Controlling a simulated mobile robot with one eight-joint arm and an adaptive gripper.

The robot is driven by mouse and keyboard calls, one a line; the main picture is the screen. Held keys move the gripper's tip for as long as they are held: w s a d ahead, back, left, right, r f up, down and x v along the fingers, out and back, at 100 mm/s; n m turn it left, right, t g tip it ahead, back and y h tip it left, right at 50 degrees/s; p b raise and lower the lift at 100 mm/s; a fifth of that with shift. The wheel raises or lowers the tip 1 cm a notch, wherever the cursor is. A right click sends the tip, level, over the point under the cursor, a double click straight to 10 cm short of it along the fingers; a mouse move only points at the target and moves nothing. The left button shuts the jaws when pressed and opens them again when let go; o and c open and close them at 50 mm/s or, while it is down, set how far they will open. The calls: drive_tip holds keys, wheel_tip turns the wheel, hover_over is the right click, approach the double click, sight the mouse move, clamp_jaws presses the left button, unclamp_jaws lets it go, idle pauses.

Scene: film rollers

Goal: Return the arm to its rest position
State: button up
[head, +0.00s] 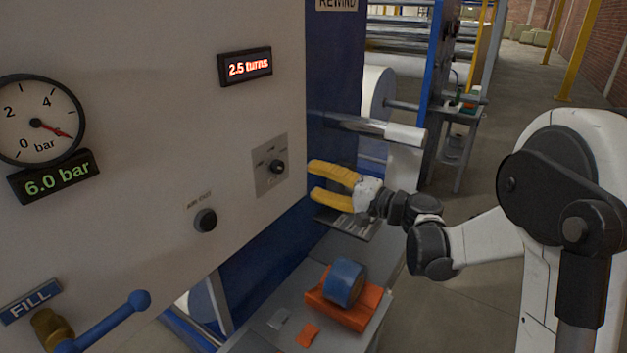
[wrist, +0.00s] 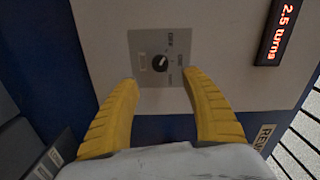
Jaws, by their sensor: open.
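My arm (head: 545,230) stands at the right of the head view and reaches left toward the machine panel (head: 150,150). My gripper (head: 312,180) has two yellow fingers, spread apart with nothing between them. It is close to the panel's right edge, just right of a selector knob (head: 277,167) on a grey plate. In the wrist view the open fingers (wrist: 160,95) point at the panel, and the knob (wrist: 160,63) shows ahead between and beyond their tips. I see a gap between the fingertips and the knob, with no contact visible.
A black button (head: 205,220), a gauge (head: 38,120) and a blue valve handle (head: 105,322) are on the panel. Below my gripper, a bench (head: 262,335) bears a blue roll (head: 345,282) on an orange block (head: 363,313). A roller end (head: 404,134) juts out behind. Floor is open beyond my arm.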

drive_tip(key=shift+s, duration=0.1)
drive_tip(key=s+f+n+g+h+b, duration=0.1)
drive_tip(key=s+f+g+h, duration=0.15)
drive_tip(key=s, duration=0.35)
drive_tip(key=s+f+n+g+h+b, duration=0.1)
drive_tip(key=s+f+h+b, duration=0.15)
drive_tip(key=s, duration=0.45)
drive_tip(key=s+d+f+n+h+b, duration=0.1)
drive_tip(key=s+d+f+h, duration=0.3)
drive_tip(key=s, duration=0.5)
drive_tip(key=s+d+f+n+h+b, duration=0.1)
drive_tip(key=s+d+f+n+h, duration=0.1)
drive_tip(key=s+d+f+h, duration=0.3)
drive_tip(key=s+d, duration=0.3)
drive_tip(key=s, duration=0.1)
drive_tip(key=shift+d+n, duration=0.2)
drive_tip(key=shift+n, duration=0.1)
